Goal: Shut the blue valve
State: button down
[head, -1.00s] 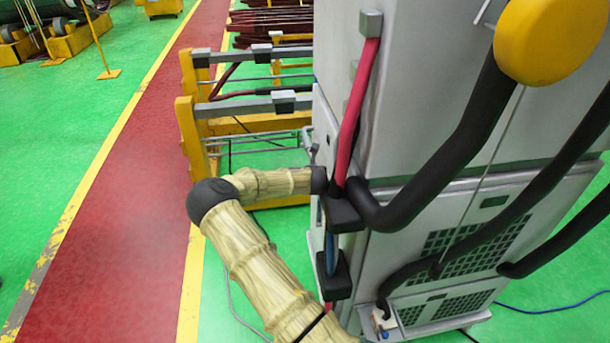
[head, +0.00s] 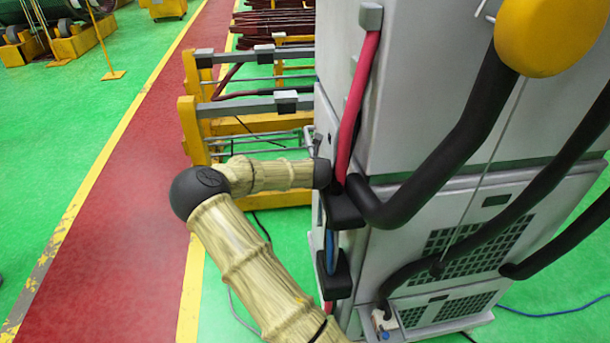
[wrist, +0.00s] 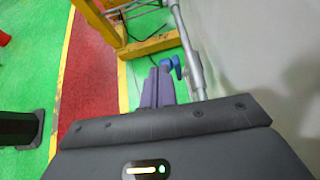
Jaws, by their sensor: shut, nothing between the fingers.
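The blue valve (wrist: 171,64) shows in the wrist view, on a grey upright pipe (wrist: 189,45) beside a pale wall. Its handle points to the left of the pipe. My gripper (wrist: 159,76) is shut and empty, its purple-grey fingers together. The fingertips are just below and left of the blue handle in the picture; I cannot tell whether they touch it. In the head view the valve and my gripper are hidden behind the grey cabinet, and only my arm shows reaching there.
The grey cabinet (head: 400,235) with thick black hoses and a red hose (head: 359,105) fills the right of the head view. A yellow rack (head: 193,130) with metal bars stands behind my arm. Green floor and a red walkway (head: 110,220) lie open to the left.

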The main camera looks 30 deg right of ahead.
notch_tip(320, 180, up, 6)
jog(key=b, duration=0.1)
jog(key=shift+a, duration=0.15)
jog(key=shift+r, duration=0.15)
jog(key=shift+w+a, duration=0.1)
jog(key=shift+w, duration=0.05)
